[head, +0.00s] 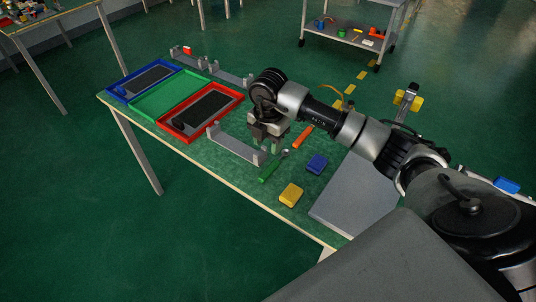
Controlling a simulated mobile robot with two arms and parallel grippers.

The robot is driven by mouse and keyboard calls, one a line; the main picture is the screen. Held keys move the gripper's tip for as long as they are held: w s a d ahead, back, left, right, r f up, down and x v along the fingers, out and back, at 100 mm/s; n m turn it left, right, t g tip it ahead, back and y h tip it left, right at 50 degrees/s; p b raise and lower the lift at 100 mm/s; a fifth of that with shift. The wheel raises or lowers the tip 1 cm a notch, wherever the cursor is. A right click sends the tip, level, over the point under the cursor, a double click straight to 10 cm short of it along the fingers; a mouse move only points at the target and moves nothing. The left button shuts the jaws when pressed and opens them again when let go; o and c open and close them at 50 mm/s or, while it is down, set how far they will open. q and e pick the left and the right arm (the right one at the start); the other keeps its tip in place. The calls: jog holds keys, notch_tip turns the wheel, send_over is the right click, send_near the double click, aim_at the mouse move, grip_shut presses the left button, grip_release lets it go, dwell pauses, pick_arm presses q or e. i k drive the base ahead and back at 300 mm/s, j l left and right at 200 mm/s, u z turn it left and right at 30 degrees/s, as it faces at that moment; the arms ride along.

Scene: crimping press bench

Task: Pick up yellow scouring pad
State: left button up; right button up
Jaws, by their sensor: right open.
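The yellow scouring pad (291,195) lies flat on the green bench top (228,176) near the front edge, right of centre. My right gripper (266,147) points down over the bench, behind and left of the pad and apart from it. It is open, and I see nothing held in it. My left gripper is not in view.
A green-handled tool (272,167), a blue block (317,164) and an orange-handled tool (303,137) lie near the pad. A grey bracket (232,147) stands left of my gripper. Red (186,129), green (152,105) and blue (113,92) trays fill the bench's left end.

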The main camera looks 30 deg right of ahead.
aim_at(290, 195)
jog(key=z, duration=1.05)
